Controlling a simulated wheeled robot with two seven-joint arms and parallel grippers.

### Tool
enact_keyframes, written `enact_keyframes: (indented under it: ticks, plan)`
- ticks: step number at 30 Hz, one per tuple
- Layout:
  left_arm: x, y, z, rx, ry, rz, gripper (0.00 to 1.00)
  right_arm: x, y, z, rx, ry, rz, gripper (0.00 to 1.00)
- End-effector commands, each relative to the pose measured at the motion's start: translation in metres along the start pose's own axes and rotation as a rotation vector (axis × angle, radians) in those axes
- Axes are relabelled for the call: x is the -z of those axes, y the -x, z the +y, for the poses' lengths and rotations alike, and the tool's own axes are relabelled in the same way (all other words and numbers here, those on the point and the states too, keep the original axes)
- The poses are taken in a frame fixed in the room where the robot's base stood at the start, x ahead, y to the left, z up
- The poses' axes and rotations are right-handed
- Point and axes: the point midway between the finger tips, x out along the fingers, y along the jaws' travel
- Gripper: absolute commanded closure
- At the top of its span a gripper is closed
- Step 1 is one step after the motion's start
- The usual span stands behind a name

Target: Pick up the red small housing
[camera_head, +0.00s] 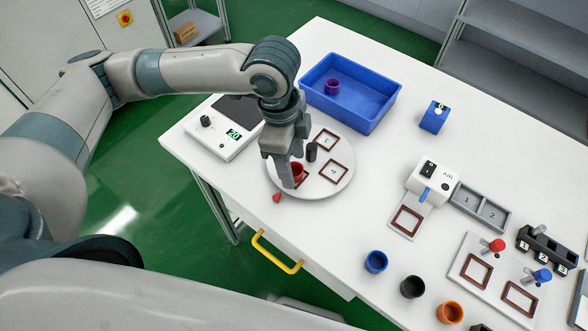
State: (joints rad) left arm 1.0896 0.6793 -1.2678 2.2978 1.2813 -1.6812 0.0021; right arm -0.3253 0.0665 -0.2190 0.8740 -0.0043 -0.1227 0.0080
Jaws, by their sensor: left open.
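The red small housing (299,170) is a short round cup on the round white plate (340,184), near the plate's left side. My left gripper (288,174) points down at it from above, with its fingers open. The fingers stand in front of the housing and hide its left part. I cannot tell whether they touch it or lie around it. My right gripper is not in view.
A dark post (311,151) stands at the plate's middle, close to my gripper. A white device (224,128) lies left and a blue bin (348,95) with a purple cup (332,86) behind. Blue (376,262), black (412,286) and orange (450,312) cups stand in front.

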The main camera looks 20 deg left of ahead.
Motion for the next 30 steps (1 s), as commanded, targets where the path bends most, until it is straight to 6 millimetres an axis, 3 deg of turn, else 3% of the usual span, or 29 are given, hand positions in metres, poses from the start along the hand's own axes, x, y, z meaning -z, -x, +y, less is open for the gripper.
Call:
enact_keyframes:
  ticks: [4, 17, 23, 30]
  plan:
    - [-0.0001, -0.0085, 0.0003, 0.0, -0.002, -0.001, 0.48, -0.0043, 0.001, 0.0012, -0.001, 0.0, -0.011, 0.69]
    - [-0.0001, -0.0088, 0.0002, 0.001, -0.002, -0.001, 0.48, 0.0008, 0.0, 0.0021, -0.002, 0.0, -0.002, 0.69]
    - [-0.0001, -0.0087, 0.0002, 0.0, -0.002, -0.001, 0.91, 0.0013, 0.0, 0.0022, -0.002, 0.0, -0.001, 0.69]
    - [-0.0001, -0.0086, 0.0002, 0.001, -0.002, -0.001, 0.91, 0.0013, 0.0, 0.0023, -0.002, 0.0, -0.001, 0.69]
